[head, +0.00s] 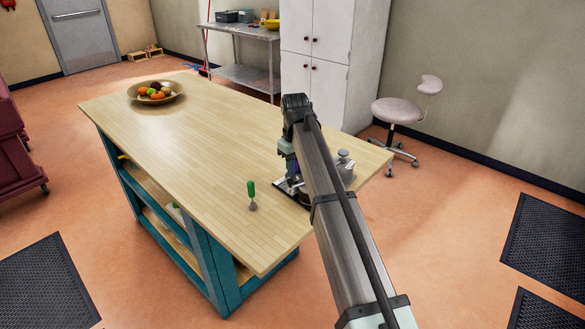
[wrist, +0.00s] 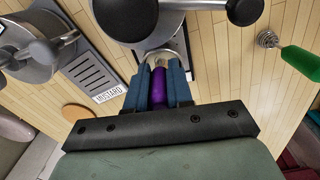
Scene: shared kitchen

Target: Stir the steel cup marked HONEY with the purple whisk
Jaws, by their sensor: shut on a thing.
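My gripper (wrist: 159,72) is shut on the purple handle of the whisk (wrist: 158,90) in the wrist view. A pale metal part shows just beyond the fingertips; I cannot tell whether it is the whisk's head or part of what lies behind. A steel vessel with dark round parts (wrist: 150,18) fills the top middle of that view, close beyond the fingertips. No HONEY label is readable, and I cannot tell whether the whisk is inside a cup. In the head view my arm hides most of the gripper and the work area at the right end of the table.
A steel vessel (wrist: 30,50) stands by a slotted plate marked MUSTARD (wrist: 92,72). A green-handled whisk (head: 251,194) is on the wooden table (head: 190,150), apart from my arm. A fruit bowl (head: 137,97) sits at the far end. The table's middle is clear.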

